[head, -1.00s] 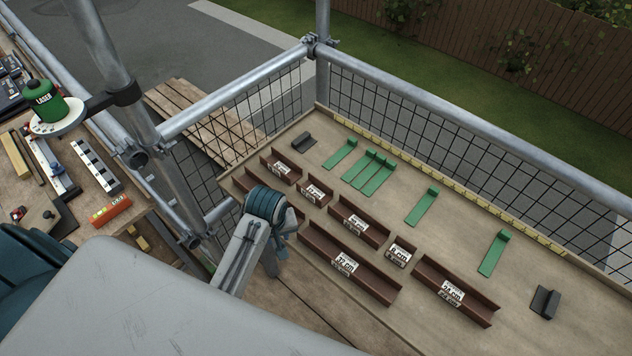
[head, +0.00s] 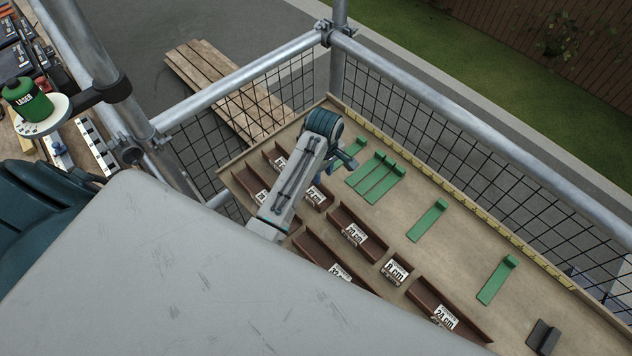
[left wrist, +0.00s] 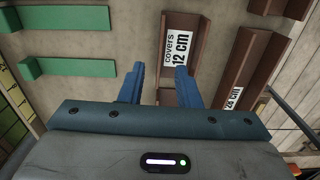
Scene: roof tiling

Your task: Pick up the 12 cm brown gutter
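The brown gutter labelled "12 cm" (left wrist: 176,28) lies on the board ahead of my left gripper in the left wrist view. A short brown piece (left wrist: 166,98) shows below, between the fingers, partly hidden. In the head view the left gripper (head: 350,168) is partly hidden by its own wrist, near the green strips. My right gripper is not in view.
Other brown gutters lie close by, including a longer one (left wrist: 239,62) on the right. Green strips (head: 428,220) lie along the far side. A dark grey piece (head: 543,338) lies at lower right. Mesh and a metal rail (head: 480,150) border the board.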

